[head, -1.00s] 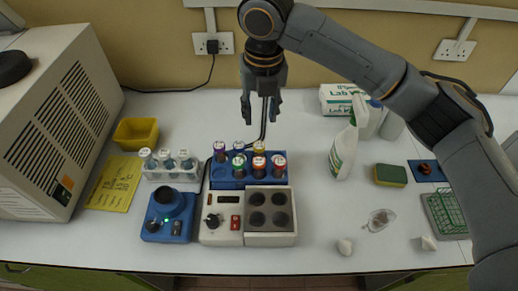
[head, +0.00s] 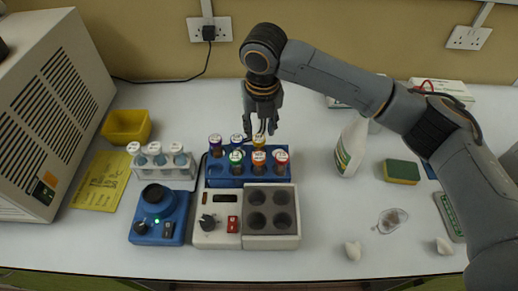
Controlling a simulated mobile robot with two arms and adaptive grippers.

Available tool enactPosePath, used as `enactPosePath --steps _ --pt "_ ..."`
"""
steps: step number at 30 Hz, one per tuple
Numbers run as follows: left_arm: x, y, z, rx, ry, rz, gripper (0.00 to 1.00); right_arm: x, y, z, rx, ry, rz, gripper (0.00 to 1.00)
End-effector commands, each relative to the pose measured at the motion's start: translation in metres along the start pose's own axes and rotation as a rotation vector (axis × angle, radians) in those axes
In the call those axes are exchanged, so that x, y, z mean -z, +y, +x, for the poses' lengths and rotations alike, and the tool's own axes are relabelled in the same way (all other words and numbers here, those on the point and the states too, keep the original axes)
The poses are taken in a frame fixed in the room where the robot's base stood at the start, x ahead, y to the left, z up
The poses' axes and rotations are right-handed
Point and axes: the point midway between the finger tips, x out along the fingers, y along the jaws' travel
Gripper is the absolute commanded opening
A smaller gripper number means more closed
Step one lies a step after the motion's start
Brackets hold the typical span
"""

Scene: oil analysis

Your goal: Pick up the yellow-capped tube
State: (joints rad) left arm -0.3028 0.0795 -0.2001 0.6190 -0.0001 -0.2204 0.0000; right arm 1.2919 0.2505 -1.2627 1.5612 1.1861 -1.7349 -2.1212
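The yellow-capped tube (head: 259,141) stands in the back row of the blue rack (head: 222,183), at the right end of that row. My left gripper is not in view.
A heater block (head: 222,239) with empty wells stands in front of the rack. A blue mixer (head: 142,231) and a white rack of tubes (head: 183,184) are to the left. A spray bottle (head: 352,147) and a sponge (head: 402,171) are to the right.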

Motion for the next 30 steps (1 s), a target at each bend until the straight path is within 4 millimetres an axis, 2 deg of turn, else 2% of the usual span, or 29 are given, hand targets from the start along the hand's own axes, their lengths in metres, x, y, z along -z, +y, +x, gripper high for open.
enactPosePath --steps 8,12,16,25,30 --pt "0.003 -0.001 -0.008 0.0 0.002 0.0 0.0 -0.002 0.0 0.021 0.0 0.002 0.001 0.37" --pt "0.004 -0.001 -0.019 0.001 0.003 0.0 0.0 -0.006 0.001 0.042 0.001 0.003 0.001 0.37" --pt "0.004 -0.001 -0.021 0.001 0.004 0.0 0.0 -0.005 0.001 0.059 0.0 0.001 -0.001 0.37" --pt "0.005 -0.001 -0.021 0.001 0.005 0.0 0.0 -0.005 0.001 0.065 0.0 -0.001 -0.002 0.37" --pt "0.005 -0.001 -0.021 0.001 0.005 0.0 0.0 -0.005 0.0 0.065 0.0 -0.001 -0.001 0.03"
